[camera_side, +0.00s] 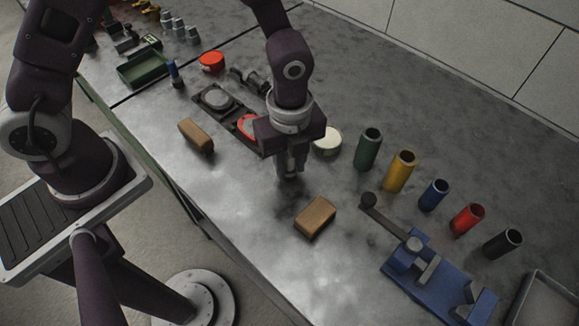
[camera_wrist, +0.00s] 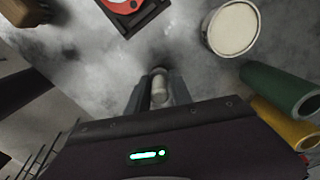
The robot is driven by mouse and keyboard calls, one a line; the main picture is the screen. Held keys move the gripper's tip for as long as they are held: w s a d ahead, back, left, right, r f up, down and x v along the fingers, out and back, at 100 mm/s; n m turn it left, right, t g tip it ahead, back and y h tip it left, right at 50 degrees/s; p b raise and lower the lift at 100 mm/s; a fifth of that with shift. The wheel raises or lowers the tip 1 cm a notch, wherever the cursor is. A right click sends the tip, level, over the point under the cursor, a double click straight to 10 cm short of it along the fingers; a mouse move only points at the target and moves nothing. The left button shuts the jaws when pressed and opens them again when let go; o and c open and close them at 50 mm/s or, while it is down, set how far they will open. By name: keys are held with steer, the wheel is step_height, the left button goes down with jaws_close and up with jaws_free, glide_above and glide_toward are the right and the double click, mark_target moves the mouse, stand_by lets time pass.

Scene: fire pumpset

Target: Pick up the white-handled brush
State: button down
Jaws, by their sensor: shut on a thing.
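My gripper (camera_side: 289,172) points straight down over the middle of the metal table. In the wrist view my gripper (camera_wrist: 158,92) has its two fingers closed around a pale, rounded piece, which looks like the handle end of the white-handled brush (camera_wrist: 159,86). The rest of the brush is hidden between the fingers and below them. In the side view the brush cannot be made out. I cannot tell whether it touches the table.
Wooden blocks (camera_side: 315,217) (camera_side: 196,135) lie on either side of my gripper. A round white-topped tin (camera_side: 327,141) stands close behind. Green (camera_side: 368,149), yellow (camera_side: 400,171) and other coloured cylinders line the right. A blue clamp-like fixture (camera_side: 436,283) sits front right.

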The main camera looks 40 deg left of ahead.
steer(key=r, duration=0.9)
steer(key=shift+w+r, duration=0.1)
steer(key=shift+w, duration=0.1)
steer(key=w, duration=1.1)
steer(key=shift+f, duration=2.8)
steer(key=shift+f, duration=0.55)
step_height(320, 180, up, 7)
steer(key=shift+w, duration=0.1)
